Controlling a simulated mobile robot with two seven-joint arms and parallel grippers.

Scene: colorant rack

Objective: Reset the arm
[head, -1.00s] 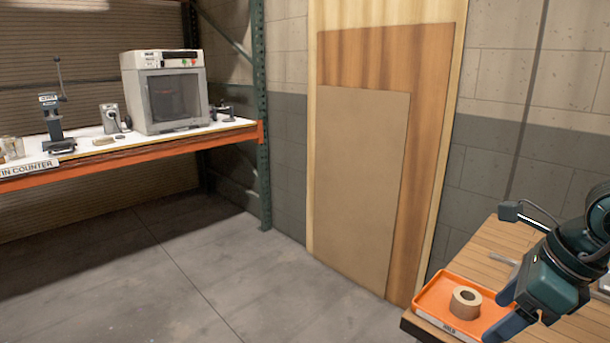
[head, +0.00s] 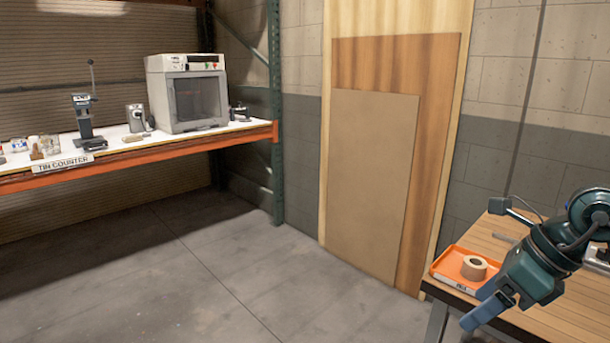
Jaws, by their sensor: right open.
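My right arm comes in at the right edge over the wooden table. Its dark teal gripper (head: 487,308) points down and to the left, with blue fingers at the table's front edge. The gripper is open and nothing shows between its fingers. It is in front of and below the orange tray (head: 447,270), covering part of the tray's near right side. A roll of tan tape (head: 474,268) lies in the tray, apart from the fingers. My left gripper is not in view.
The wooden table (head: 480,235) stands at the right. A counter (head: 120,157) with an orange edge carries a grey box-shaped machine (head: 195,98), a lever press (head: 84,115) and small items at the left. Boards (head: 370,180) lean on the wall. The floor between is clear.

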